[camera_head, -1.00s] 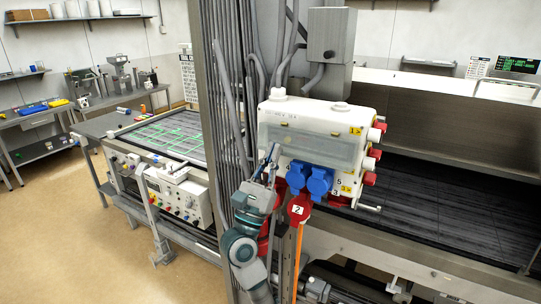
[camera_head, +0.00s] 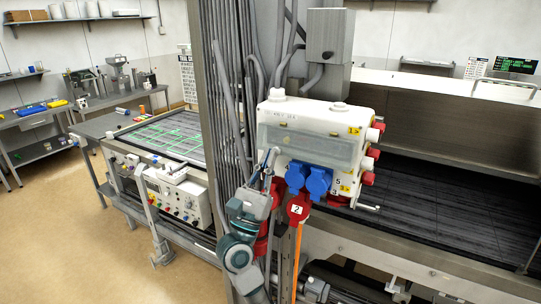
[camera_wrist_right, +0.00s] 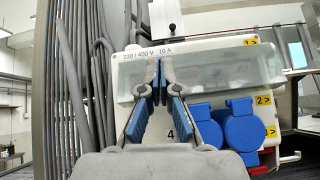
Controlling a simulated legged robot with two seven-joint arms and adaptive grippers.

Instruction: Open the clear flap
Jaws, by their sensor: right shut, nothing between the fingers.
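The clear flap (camera_head: 318,150) is a long, see-through cover on the front of the white socket box (camera_head: 310,108). In the right wrist view the flap (camera_wrist_right: 225,75) spans the box above the blue sockets. It looks down over the front; I cannot tell whether it is slightly lifted. My right gripper (camera_head: 271,156) is at the flap's lower left corner. In the right wrist view its fingertips (camera_wrist_right: 160,70) meet, empty, in front of the flap's left part. I cannot tell whether they touch it. My left gripper is not in view.
Two blue sockets (camera_head: 307,180) hang under the flap, right of my gripper. A red plug (camera_head: 298,210) with an orange cable is below. Grey cables and a metal post (camera_head: 208,120) stand close on the left. Red connectors (camera_head: 371,155) stick out at the right.

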